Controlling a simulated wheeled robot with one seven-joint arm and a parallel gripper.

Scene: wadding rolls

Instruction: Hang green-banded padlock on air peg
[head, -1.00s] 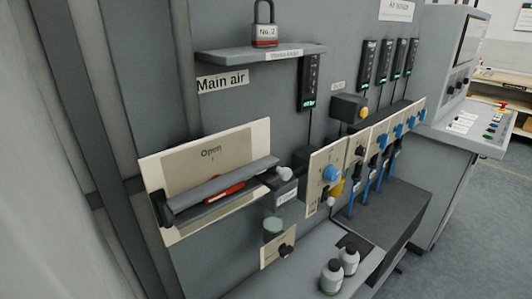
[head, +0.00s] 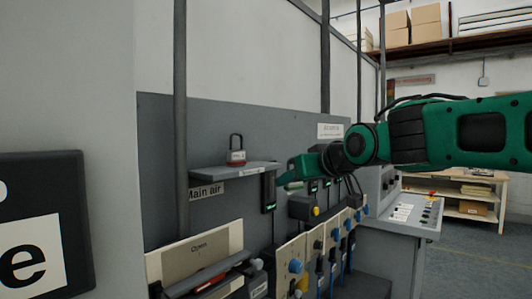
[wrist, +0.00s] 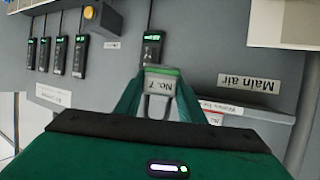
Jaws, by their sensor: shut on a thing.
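My gripper (head: 285,177) is at the right end of the shelf in the head view, in front of the grey panel. In the wrist view my gripper (wrist: 160,88) is shut on the green-banded padlock (wrist: 162,83), marked "No. 7". The padlock's shackle points toward my palm in that view. In the head view the held padlock is too small to make out clearly. I cannot pick out the air peg for certain in either view; a small label (wrist: 112,45) on the panel is unreadable.
A red-banded padlock (head: 236,157) stands on the grey shelf (head: 215,173), above the "Main air" label (head: 206,192). A black device with a green light (head: 269,190) hangs below the shelf's right end. Several similar devices (wrist: 80,50) show in the wrist view. Valve panels (head: 292,262) stand below.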

